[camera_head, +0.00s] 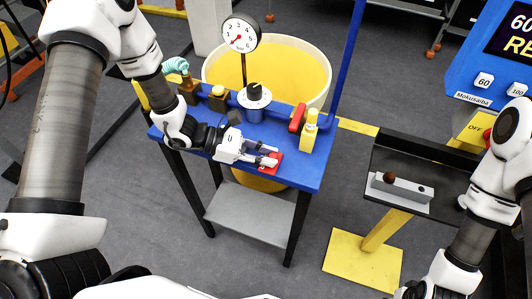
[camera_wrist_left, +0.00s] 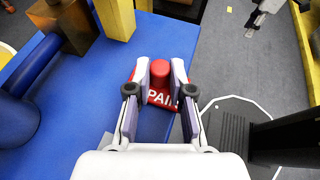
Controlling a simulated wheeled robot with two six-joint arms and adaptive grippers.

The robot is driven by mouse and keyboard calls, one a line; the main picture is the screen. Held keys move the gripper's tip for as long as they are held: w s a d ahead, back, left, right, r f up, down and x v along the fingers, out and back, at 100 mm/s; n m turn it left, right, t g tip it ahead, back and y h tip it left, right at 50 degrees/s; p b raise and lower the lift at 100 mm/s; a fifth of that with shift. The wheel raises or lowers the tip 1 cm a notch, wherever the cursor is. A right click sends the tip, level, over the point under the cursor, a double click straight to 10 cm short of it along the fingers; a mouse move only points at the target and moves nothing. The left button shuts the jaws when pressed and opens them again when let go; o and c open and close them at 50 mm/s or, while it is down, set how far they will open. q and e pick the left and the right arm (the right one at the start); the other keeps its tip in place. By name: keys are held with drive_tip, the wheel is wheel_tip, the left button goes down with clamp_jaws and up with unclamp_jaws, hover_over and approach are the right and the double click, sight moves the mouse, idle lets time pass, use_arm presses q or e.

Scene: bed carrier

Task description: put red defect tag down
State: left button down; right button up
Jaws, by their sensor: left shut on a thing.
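The red defect tag (camera_head: 277,160) is at the near edge of the blue bench top (camera_head: 300,178). In the left wrist view the tag (camera_wrist_left: 160,97) shows a round red knob and white letters, partly hidden by the fingers. My left gripper (camera_head: 268,156) is shut on the tag's knob, with one finger on each side of it in the left wrist view (camera_wrist_left: 160,75). The tag is on or just above the blue surface; I cannot tell which. Part of my right gripper (camera_wrist_left: 257,18) shows at the top right of the left wrist view, apart from the tag; its jaws are unclear.
A dial gauge (camera_head: 240,34), a black-topped knob (camera_head: 255,92), a red-handled valve (camera_head: 298,118) and a yellow post (camera_head: 309,133) stand on the bench. A yellow-lined tub (camera_head: 318,62) is behind. A dark stand with a grey block (camera_head: 402,188) is to the right.

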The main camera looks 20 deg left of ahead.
use_arm(q)
drive_tip(key=shift+f, duration=0.25)
drive_tip(key=c, duration=1)
unclamp_jaws()
drive_tip(key=shift+c, duration=0.2)
drive_tip(key=shift+r, duration=0.1)
drive_tip(key=shift+r, duration=0.1)
